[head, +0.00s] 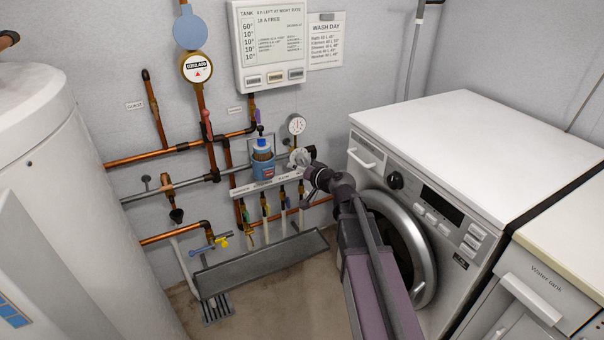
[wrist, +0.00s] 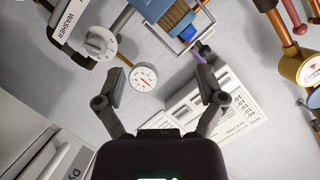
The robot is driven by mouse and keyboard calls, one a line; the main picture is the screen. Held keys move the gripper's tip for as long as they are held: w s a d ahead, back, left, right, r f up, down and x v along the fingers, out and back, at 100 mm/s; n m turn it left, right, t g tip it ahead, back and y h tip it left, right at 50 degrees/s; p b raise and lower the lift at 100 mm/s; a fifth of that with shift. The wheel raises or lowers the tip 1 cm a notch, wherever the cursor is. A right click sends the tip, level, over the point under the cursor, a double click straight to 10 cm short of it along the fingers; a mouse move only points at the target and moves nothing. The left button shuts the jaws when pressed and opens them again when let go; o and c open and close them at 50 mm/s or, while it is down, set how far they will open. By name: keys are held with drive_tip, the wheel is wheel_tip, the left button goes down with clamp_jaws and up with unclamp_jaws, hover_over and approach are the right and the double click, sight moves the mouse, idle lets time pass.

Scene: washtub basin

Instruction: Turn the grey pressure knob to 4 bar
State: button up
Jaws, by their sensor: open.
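The grey pressure knob (head: 299,157) sits on the wall pipework at the middle of the head view, partly covered by my gripper. In the wrist view the knob (wrist: 99,42) is at upper left on a pale round dial, outside the gap and beyond my left finger; its scale is too small to read. The round white pressure gauge (head: 297,124) is above the knob; in the wrist view the gauge (wrist: 143,78) shows between my fingers, its value unreadable. My gripper (head: 309,163) is open and empty; its fingers are spread wide in the wrist view (wrist: 163,80).
A blue filter (head: 263,160) stands just left of the knob. The washing machine (head: 470,140) is close on the right of my arm. Copper pipes, valves and a white label rail (head: 265,184) crowd the wall. A white tank (head: 50,180) fills the left.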

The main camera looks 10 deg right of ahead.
sight(304, 162)
drive_tip(key=w+d+f+m+t+h+b, duration=0.3)
drive_tip(key=w+d+f+m+t+b, duration=0.1)
drive_tip(key=f+b, duration=0.6)
drive_tip(key=w+d+m+b, duration=0.1)
drive_tip(key=w+d+b, duration=0.1)
drive_tip(key=d+b, duration=0.1)
drive_tip(key=shift+w+d+m+t+h, duration=0.15)
drive_tip(key=shift+d+m+t+h, duration=0.15)
drive_tip(key=shift+t+h, duration=0.1)
drive_tip(key=shift+w, duration=0.1)
drive_tip(key=x, duration=1.3)
drive_tip(key=shift+w+a, duration=0.15)
drive_tip(key=shift+w, duration=0.15)
drive_tip(key=c, duration=1.1)
